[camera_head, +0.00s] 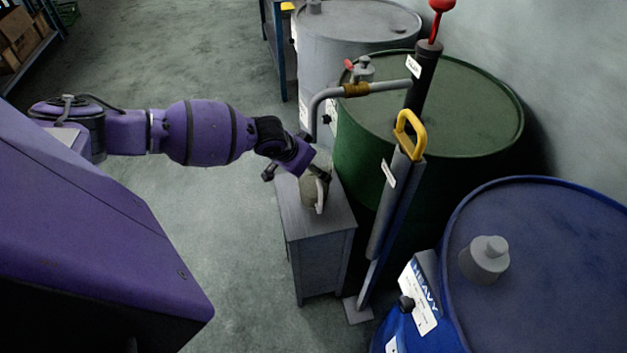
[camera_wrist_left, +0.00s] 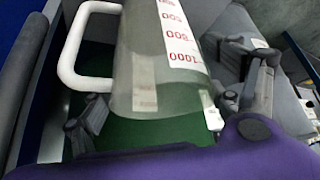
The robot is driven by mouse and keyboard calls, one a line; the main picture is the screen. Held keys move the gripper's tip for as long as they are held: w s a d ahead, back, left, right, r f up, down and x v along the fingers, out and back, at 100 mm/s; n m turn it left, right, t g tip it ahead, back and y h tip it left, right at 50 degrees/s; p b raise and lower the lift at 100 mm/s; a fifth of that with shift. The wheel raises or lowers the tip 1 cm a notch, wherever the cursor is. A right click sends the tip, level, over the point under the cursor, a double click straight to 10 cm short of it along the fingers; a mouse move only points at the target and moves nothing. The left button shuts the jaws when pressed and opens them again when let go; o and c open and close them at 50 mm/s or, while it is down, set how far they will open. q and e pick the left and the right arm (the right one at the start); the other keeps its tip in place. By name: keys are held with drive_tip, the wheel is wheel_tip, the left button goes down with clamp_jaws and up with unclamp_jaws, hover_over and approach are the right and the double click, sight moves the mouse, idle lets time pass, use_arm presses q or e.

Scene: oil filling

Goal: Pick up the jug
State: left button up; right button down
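The jug (camera_head: 311,191) stands upright on a small grey cabinet (camera_head: 318,228), below the spout of the green drum's pump. In the left wrist view the jug (camera_wrist_left: 150,60) is clear, with a white handle (camera_wrist_left: 72,45) on its left and a white scale with red numbers. My left gripper (camera_head: 296,174) is at the jug, one finger on either side. In the left wrist view the fingers of my left gripper (camera_wrist_left: 165,108) are spread, with a gap on the left; contact on the right is unclear. My right gripper is not in view.
A green drum (camera_head: 465,105) with a pump (camera_head: 424,75) stands behind the cabinet. A grey drum (camera_head: 355,22) is farther back and a blue drum (camera_head: 560,270) is front right. A yellow-handled post (camera_head: 385,215) stands close right of the cabinet. Floor left of it is clear.

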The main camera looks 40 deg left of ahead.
use_arm(q)
drive_tip(key=c, duration=0.8)
drive_tip(key=shift+c, duration=1.2)
drive_tip(key=shift+r, duration=0.15)
